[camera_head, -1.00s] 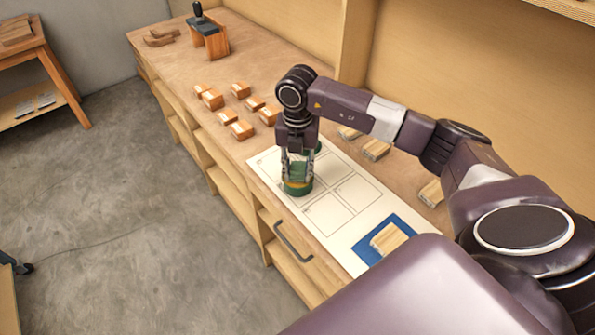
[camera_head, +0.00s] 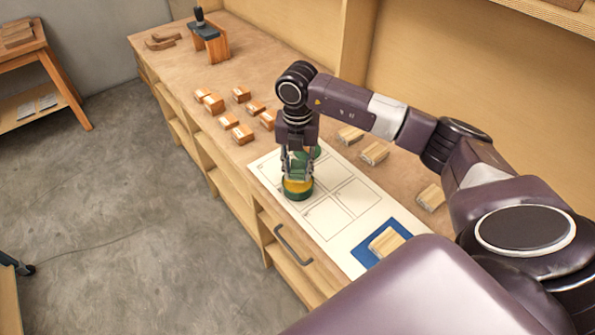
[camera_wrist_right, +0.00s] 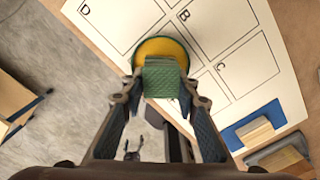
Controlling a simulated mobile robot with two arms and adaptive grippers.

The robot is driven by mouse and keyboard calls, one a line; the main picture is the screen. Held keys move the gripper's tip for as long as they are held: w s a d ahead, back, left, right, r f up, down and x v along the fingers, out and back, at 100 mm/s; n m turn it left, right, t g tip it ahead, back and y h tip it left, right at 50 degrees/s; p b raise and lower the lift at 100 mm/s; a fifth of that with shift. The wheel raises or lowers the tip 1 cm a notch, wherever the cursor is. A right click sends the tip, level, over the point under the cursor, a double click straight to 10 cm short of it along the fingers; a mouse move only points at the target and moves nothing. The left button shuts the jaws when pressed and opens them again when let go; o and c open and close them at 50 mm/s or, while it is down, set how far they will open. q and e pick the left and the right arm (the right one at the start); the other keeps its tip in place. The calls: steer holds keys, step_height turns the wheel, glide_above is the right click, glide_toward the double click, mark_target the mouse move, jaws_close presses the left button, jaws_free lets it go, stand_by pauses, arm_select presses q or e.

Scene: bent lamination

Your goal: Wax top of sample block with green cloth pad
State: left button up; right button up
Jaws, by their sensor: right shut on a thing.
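My right gripper (camera_head: 298,170) is shut on the green cloth pad (camera_wrist_right: 160,77). It holds the pad just above an open green tin with yellow wax (camera_head: 299,188), which stands on the white sheet. The wrist view shows the yellow wax (camera_wrist_right: 161,47) behind the pad; whether the pad still touches it I cannot tell. A pale wooden block (camera_head: 387,242) lies on a blue mat (camera_head: 366,256) at the sheet's near end, away from the gripper; it also shows in the wrist view (camera_wrist_right: 254,131). My left gripper is not in view.
The white sheet (camera_head: 374,219) has outlined cells, lettered in the wrist view. Several pale blocks (camera_head: 374,153) lie along its right side. Several orange-brown blocks (camera_head: 242,134) lie beyond it. A round green object (camera_head: 316,151) is partly hidden behind the gripper.

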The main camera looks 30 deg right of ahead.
mark_target(295, 169)
steer(key=shift+r+p, duration=1.2)
steer(key=shift+r, duration=1)
steer(key=shift+s+a+n+b, duration=0.15)
steer(key=shift+a+n+b, duration=0.25)
steer(key=shift+n, duration=0.6)
steer(key=s+a+r+m+b, duration=0.1)
steer(key=s+a+m+b, duration=0.2)
steer(key=m, duration=1.2)
steer(key=s+a+r+m+b, duration=0.1)
steer(key=s+a+m+b, duration=0.3)
steer(key=s+a+m, duration=0.5)
steer(key=s+m, duration=0.2)
steer(key=m, duration=0.4)
steer(key=shift+a+r, duration=0.1)
